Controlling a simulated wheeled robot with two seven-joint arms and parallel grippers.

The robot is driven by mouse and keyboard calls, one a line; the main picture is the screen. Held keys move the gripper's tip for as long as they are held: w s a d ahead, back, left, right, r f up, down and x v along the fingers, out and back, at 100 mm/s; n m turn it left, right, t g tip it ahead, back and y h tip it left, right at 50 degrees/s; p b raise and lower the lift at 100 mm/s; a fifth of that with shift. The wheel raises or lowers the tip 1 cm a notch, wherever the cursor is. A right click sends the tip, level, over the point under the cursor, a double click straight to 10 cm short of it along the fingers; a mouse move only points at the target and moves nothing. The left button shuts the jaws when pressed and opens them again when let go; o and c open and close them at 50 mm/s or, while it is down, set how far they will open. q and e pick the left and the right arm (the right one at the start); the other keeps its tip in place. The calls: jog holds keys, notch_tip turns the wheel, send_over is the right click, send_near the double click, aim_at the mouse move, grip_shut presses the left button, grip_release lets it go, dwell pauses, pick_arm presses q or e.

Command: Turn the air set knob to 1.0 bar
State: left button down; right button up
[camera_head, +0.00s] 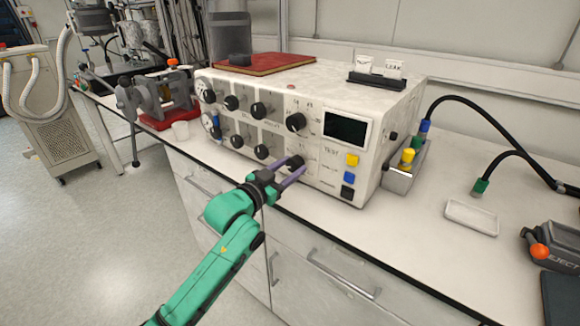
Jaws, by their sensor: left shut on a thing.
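A white control box (388,122) stands on the bench, with rows of black knobs, gauges and a dark display (346,128) on its front. My left gripper (293,170) has its purple fingers at the lower right black knob (294,161) and is shut on it. The fingers cover part of this knob, and its pointer and scale are too small to read. Another black knob (296,122) sits above it. My right gripper is not in view.
Yellow, blue and black buttons (350,176) lie right of the held knob. A metal block with coloured fittings (404,174) and a white tray (471,217) stand to the right. The white bench top (420,235) is clear in front; drawers lie below its edge.

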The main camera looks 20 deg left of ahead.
pick_arm(q)
jog(key=m+p, duration=0.1)
jog(key=m, duration=0.4)
jog(key=shift+m, duration=0.3)
jog(key=m, duration=0.5)
jog(key=shift+p, duration=0.3)
jog(key=m, duration=0.6)
jog(key=shift+f+m, duration=0.1)
jog(key=shift+m, duration=0.3)
jog(key=m, duration=0.5)
jog(key=shift+m, duration=0.3)
jog(key=shift+c, duration=1.4)
grip_release()
